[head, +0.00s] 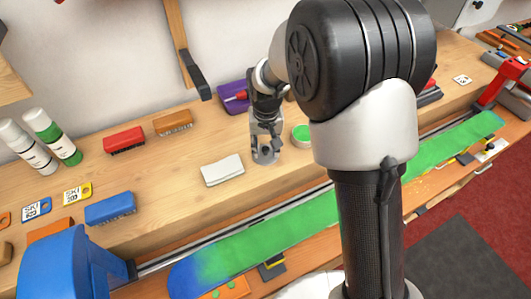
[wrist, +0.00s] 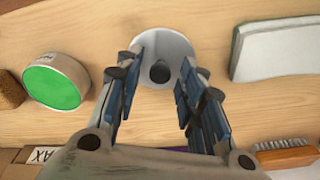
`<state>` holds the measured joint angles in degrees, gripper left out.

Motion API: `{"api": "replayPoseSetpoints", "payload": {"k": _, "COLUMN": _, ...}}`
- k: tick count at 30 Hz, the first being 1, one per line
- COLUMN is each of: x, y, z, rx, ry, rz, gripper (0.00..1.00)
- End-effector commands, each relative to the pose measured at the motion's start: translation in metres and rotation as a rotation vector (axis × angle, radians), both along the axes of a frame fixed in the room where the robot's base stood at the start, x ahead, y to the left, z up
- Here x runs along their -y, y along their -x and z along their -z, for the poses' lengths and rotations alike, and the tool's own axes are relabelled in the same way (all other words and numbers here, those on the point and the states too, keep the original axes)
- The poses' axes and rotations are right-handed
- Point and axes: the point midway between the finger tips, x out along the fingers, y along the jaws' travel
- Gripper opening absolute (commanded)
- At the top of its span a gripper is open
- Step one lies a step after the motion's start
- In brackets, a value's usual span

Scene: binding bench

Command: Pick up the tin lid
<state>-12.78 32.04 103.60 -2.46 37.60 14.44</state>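The tin lid (wrist: 162,45) is a pale grey disc with a dark knob in its middle, lying on the wooden bench in the wrist view. My gripper (wrist: 161,72) is open above it, with one finger on each side of the knob and a gap on both sides. Whether the fingers touch the lid's surface I cannot tell. In the head view my gripper (head: 265,155) points down at the bench and the lid is hard to make out there. A round tin with a green top (wrist: 55,82) stands left of the lid; it also shows in the head view (head: 301,133).
A folded white cloth (wrist: 280,50) lies right of the lid. A wooden brush (wrist: 286,153) lies at the lower right. A purple tray (head: 232,97) sits behind my gripper in the head view. A green snowboard (head: 260,232) lies along the bench front.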

Motion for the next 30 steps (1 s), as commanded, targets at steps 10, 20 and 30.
{"api": "replayPoseSetpoints", "payload": {"k": 10, "x": 0.0, "y": 0.0, "z": 0.0, "rx": 0.0, "ry": 0.0, "rz": 0.0, "gripper": 0.1}}
{"api": "replayPoseSetpoints", "payload": {"k": 20, "x": 0.0, "y": 0.0, "z": 0.0, "rx": 0.0, "ry": 0.0, "rz": 0.0, "gripper": 0.01}}
{"api": "replayPoseSetpoints", "payload": {"k": 30, "x": 0.0, "y": -0.001, "z": -0.053, "rx": 0.005, "ry": -0.001, "rz": 0.0, "gripper": 0.01}}
